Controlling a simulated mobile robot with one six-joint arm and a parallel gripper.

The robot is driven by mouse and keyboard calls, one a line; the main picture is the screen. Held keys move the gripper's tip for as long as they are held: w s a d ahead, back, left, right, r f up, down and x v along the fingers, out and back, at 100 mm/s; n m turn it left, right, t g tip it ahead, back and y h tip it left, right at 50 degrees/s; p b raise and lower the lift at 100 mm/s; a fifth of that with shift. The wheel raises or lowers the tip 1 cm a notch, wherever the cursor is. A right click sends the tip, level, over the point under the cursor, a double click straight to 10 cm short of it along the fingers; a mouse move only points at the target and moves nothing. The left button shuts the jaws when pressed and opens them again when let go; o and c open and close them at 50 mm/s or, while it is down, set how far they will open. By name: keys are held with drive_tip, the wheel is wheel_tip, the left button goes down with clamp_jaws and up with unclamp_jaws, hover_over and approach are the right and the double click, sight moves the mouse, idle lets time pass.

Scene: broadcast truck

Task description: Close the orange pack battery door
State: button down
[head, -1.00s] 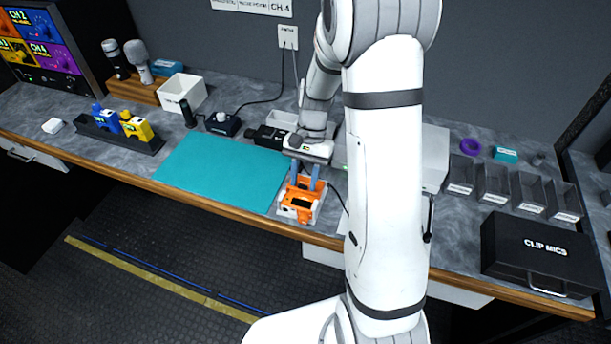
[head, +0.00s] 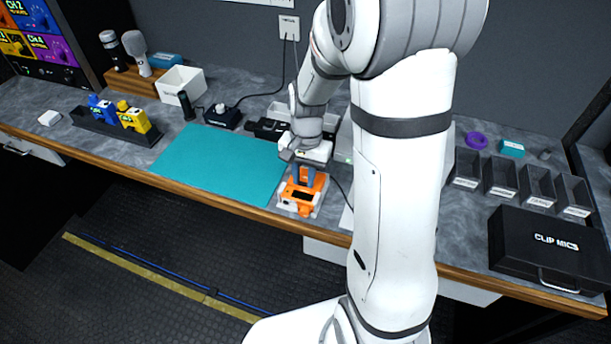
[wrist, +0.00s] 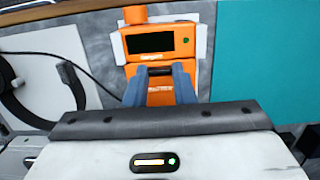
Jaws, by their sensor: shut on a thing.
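The orange pack (head: 296,194) sits in a white holder (head: 318,207) at the front edge of the counter, right of the teal mat. In the wrist view the orange pack (wrist: 189,28) shows a dark rectangular panel, a green dot and an orange knob at its far end. My gripper (head: 304,176) is down at the pack's back part. Its two blue fingers (wrist: 160,73) stand on either side of an orange part with a dark strip between the tips. I cannot tell from these views whether that part is the battery door, or how far the door stands open.
The teal mat (head: 222,163) is clear. Blue and yellow packs (head: 134,118) stand in a dark rack at left. A black cable (head: 341,188) runs beside the orange pack. Several grey bins (head: 501,178) and a black case (head: 548,250) are at right.

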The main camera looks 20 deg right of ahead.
drive_tip(key=c, duration=1.2)
unclamp_jaws()
wheel_tip(320, 180, up, 8)
drive_tip(key=shift+w+d, duration=0.25)
drive_tip(key=shift+w, duration=0.1)
drive_tip(key=shift+f, duration=0.15)
drive_tip(key=s+r+n+t, duration=0.2)
drive_tip(key=s+r+n, duration=0.1)
drive_tip(key=s, duration=0.4)
drive_tip(key=s+r+n+t, duration=0.2)
drive_tip(key=s+r+n, duration=0.1)
drive_tip(key=s, duration=0.4)
drive_tip(key=shift+s+r+n+h, duration=0.25)
drive_tip(key=shift+r+n+h, duration=0.15)
drive_tip(key=shift+n, duration=0.2)
